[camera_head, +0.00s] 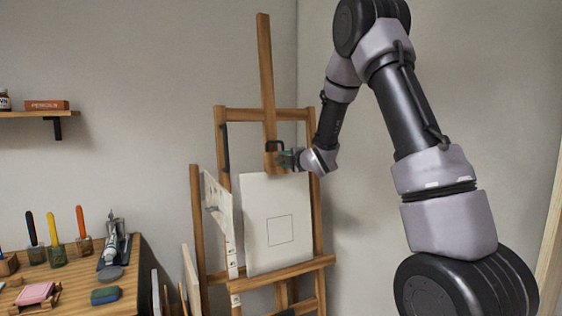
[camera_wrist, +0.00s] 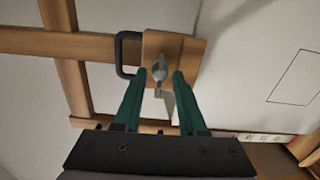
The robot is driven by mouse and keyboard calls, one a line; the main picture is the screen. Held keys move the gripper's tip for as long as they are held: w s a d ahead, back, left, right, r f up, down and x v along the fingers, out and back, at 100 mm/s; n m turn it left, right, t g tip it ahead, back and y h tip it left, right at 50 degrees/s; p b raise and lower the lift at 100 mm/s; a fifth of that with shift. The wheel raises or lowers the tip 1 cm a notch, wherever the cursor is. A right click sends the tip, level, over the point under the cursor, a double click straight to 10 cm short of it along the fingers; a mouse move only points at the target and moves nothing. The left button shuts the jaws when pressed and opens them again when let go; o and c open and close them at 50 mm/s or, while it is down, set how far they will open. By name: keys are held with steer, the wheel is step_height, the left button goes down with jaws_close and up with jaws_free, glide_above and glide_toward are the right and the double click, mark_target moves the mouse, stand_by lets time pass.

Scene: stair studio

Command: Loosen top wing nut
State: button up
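The wooden easel (camera_head: 220,150) stands against the wall and holds a white canvas (camera_head: 255,195) with a square drawn on it. A wooden block (camera_head: 271,160) with a dark handle sits on the mast above the canvas; it also shows in the wrist view (camera_wrist: 190,52). A grey metal wing nut (camera_wrist: 159,68) is on the face of this block. My gripper (camera_wrist: 159,76) is at the block, its two green fingers on either side of the wing nut. Gaps show between the fingertips and the nut, so it looks open. In the head view my gripper (camera_head: 287,159) is small and partly hidden.
A workbench (camera_head: 75,285) with brushes, a pink pad and a grey clamp-like tool stands at the left. A wall shelf (camera_head: 35,114) holds a red box. The dark handle (camera_wrist: 128,55) lies close to the left finger. Wall space right of the easel is clear.

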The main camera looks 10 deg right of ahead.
steer(key=v, duration=0.6)
stand_by(0.5)
steer(key=shift+r, duration=0.1)
steer(key=s+d+r+m+g+h, duration=0.3)
steer(key=s+d+r+m+h, duration=0.35)
steer(key=s+m, duration=0.65)
steer(key=s+a+m+g+y, duration=0.1)
steer(key=s+m+g+y, duration=0.2)
steer(key=s+m, duration=1)
steer(key=s+g, duration=0.2)
steer(key=s, duration=1)
steer(key=shift+s+a+g, duration=0.15)
steer(key=shift+a+g, duration=0.05)
steer(key=shift+g, duration=0.1)
